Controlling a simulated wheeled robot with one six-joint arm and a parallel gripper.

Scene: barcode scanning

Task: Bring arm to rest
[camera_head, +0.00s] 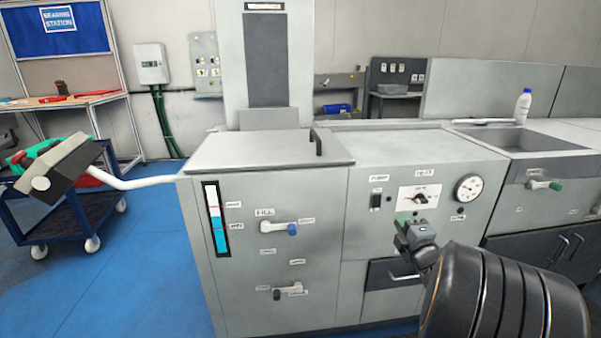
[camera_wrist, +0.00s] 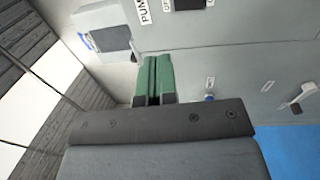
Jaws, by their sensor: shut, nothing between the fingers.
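My gripper (camera_head: 402,222) is in front of the grey cabinet's right half, just below the rotary switch panel (camera_head: 418,198). My black arm link is in the lower right of the head view. In the wrist view my gripper's green fingers (camera_wrist: 152,76) lie side by side, closed together with nothing between them. They point toward the grey cabinet (camera_head: 265,185), whose front shows behind them. I cannot tell the exact gap between the fingertips and the panel.
A black handle (camera_head: 317,142) stands up on the cabinet lid. A blue-tipped valve lever (camera_head: 280,228) juts from the front. A white pipe (camera_head: 140,182) sticks out left toward a blue cart (camera_head: 60,222). A white bottle (camera_head: 522,106) stands by the sink at right. Blue floor is open at left.

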